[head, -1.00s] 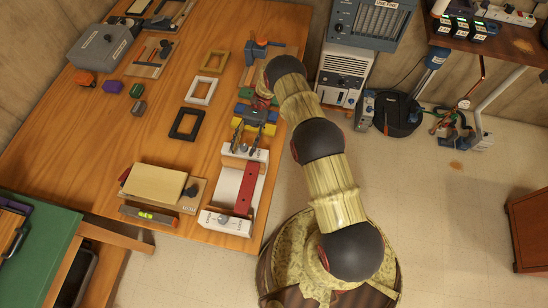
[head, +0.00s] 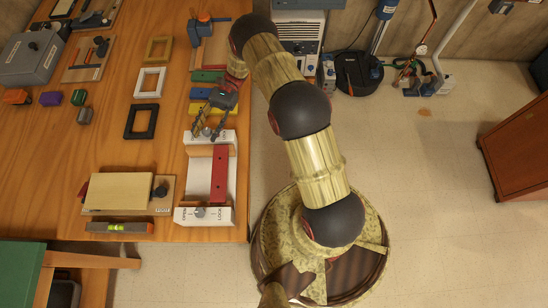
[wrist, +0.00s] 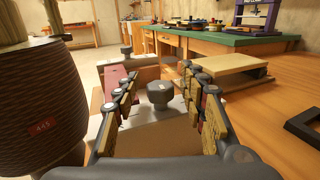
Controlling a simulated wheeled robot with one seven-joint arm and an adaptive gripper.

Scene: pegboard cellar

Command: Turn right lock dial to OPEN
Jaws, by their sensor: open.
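A white lock fixture (head: 230,165) with a red bar (head: 219,173) lies along the table's right edge in the head view. My gripper (head: 207,130) is over the fixture's far end, fingers spread. In the wrist view, a dark round dial (wrist: 160,95) stands on a white block between the open fingers of my gripper (wrist: 165,92), with gaps on both sides. A second dial (wrist: 127,52) stands farther off. I cannot read either dial's setting in the wrist view.
A cream plate on a board (head: 119,191) with a dark knob (head: 161,191) lies left of the fixture, and a level (head: 119,227) in front. Frames, including a black one (head: 142,121), lie farther back. Open floor is right of the table.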

